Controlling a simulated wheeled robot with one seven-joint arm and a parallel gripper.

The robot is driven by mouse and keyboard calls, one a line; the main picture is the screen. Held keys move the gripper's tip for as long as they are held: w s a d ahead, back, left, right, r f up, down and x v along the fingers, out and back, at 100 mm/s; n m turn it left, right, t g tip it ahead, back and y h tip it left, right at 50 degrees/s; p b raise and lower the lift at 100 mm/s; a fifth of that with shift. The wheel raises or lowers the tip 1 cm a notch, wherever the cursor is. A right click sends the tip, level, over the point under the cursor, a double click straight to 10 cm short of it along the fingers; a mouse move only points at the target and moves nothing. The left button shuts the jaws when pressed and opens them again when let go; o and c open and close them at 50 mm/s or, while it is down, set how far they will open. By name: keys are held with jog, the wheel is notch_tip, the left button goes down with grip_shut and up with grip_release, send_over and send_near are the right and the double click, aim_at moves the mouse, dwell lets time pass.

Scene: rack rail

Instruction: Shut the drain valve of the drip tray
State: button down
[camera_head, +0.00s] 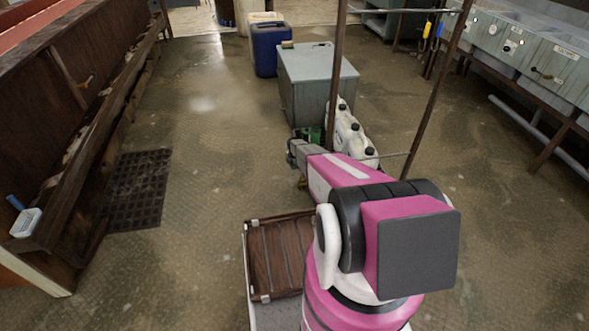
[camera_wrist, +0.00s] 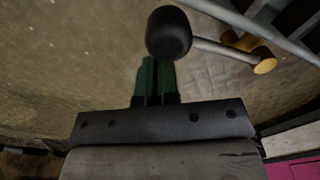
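A black round knob (camera_wrist: 168,33) on a metal rod shows in the wrist view, with a brass-coloured fitting (camera_wrist: 264,60) at the rod's other end. It looks like the drain valve's lever. My gripper (camera_wrist: 156,72) has green fingers close together, with nothing visible between them. The knob overlaps the fingertip area, and I cannot tell whether they touch. In the head view my gripper (camera_head: 303,140) is low beside the white jugs, partly hidden by my arm. I cannot make out the drip tray for certain there.
White jugs with black caps (camera_head: 352,137) stand between thin rusty posts (camera_head: 335,75). Grey rails (camera_wrist: 240,18) cross the wrist view's upper right. The floor to the left is open around a dark grate (camera_head: 139,188).

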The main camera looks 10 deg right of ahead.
jog(key=r, duration=0.1)
jog(key=a+r, duration=0.1)
jog(key=r, duration=0.1)
jog(key=a+r, duration=0.1)
jog(key=r, duration=0.1)
jog(key=shift+w+a, duration=0.1)
jog(key=shift+w, duration=0.05)
dwell(0.3)
